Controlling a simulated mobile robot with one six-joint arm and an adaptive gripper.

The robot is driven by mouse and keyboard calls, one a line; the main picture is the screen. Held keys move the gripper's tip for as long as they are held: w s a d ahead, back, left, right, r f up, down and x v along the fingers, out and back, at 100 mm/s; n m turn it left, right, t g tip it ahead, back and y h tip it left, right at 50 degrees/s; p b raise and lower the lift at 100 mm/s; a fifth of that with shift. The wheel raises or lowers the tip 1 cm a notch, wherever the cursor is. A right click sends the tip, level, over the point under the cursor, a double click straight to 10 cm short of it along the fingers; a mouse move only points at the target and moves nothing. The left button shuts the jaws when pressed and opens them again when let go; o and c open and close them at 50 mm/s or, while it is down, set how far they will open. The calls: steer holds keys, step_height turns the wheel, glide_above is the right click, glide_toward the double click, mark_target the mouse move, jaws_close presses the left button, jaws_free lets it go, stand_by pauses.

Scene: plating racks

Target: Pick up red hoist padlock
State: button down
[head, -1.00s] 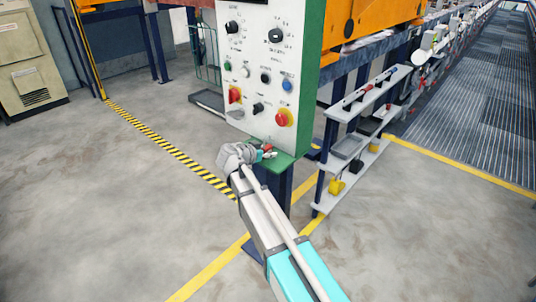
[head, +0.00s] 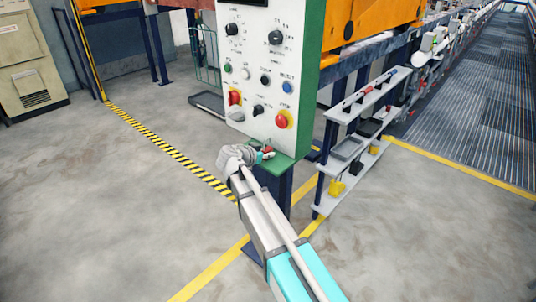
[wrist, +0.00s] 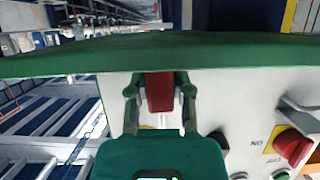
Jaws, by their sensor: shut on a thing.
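The red hoist padlock (wrist: 160,92) is in the wrist view, between the two green fingers of my gripper (wrist: 160,100). The fingers are shut on its sides. A pale metal part shows below its red body. In the head view, the padlock is a small red spot (head: 268,149) at the tip of my gripper (head: 265,155), over the green lower ledge of the control panel (head: 262,60). I cannot tell whether the padlock touches the ledge.
A shelf rack (head: 345,150) with small items stands close to the right. The floor at left and in front is clear.

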mark_target(267, 148)
steer(key=shift+r, duration=0.1)
stand_by(0.3)
step_height(267, 148, up, 3)
steer(key=p, duration=0.3)
steer(key=s+d+r+p, duration=0.1)
steer(key=s+r+p, duration=0.8)
steer(key=s, duration=0.5)
steer(key=shift+d+r+p, duration=0.3)
steer(key=shift+r+p, duration=0.1)
steer(key=shift+p, duration=0.15)
